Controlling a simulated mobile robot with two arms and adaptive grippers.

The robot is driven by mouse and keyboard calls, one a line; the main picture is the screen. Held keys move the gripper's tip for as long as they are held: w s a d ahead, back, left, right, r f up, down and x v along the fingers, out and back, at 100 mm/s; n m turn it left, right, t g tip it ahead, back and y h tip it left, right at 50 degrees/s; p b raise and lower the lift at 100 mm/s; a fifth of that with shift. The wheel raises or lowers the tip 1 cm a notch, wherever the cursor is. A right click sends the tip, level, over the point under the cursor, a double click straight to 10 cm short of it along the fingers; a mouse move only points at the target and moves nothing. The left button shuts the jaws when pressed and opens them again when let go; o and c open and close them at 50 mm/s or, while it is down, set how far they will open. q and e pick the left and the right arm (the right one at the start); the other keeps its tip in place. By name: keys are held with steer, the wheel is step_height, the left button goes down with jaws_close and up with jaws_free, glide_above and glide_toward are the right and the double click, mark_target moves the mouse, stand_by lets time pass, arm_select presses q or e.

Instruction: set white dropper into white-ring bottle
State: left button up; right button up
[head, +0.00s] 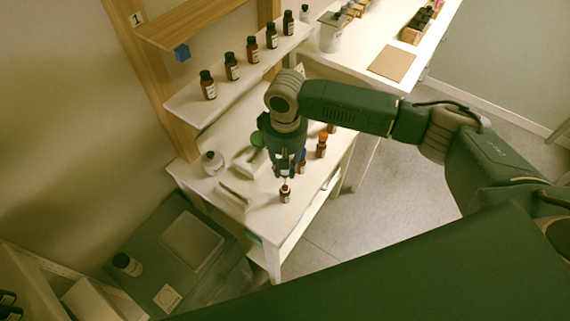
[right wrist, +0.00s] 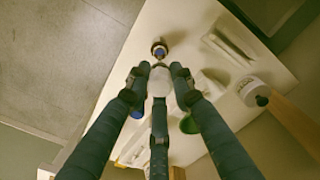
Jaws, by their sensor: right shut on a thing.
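My right gripper (head: 286,174) points down over the white table and is shut on the white dropper, which shows as a pale piece between the fingers in the right wrist view (right wrist: 159,82). Just below the fingertips stands a small brown bottle (head: 285,194) with a light ring at its neck. It is upright near the table's front edge. It also shows just beyond the fingertips in the right wrist view (right wrist: 159,49). The fingers hide most of the dropper, and I cannot tell whether its tip touches the bottle. My left gripper is not in view.
A brown bottle with an orange top (head: 321,147) stands right of the gripper, beside others partly hidden. A white bottle (head: 213,162) and white holders stand left. Several black-capped bottles line the shelf (head: 187,98) behind. The table's front corner is mostly clear.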

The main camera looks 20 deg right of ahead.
mark_target(285, 184)
steer(key=shift+f, duration=0.2)
stand_by(0.3)
steer(key=shift+f+b, duration=0.6)
steer(key=shift+f, duration=1.5)
steer(key=shift+f, duration=0.1)
steer(key=shift+f+b, duration=0.6)
steer(key=shift+f, duration=0.7)
steer(key=o, duration=0.8)
steer(key=shift+c, duration=0.2)
steer(key=shift+r, duration=0.1)
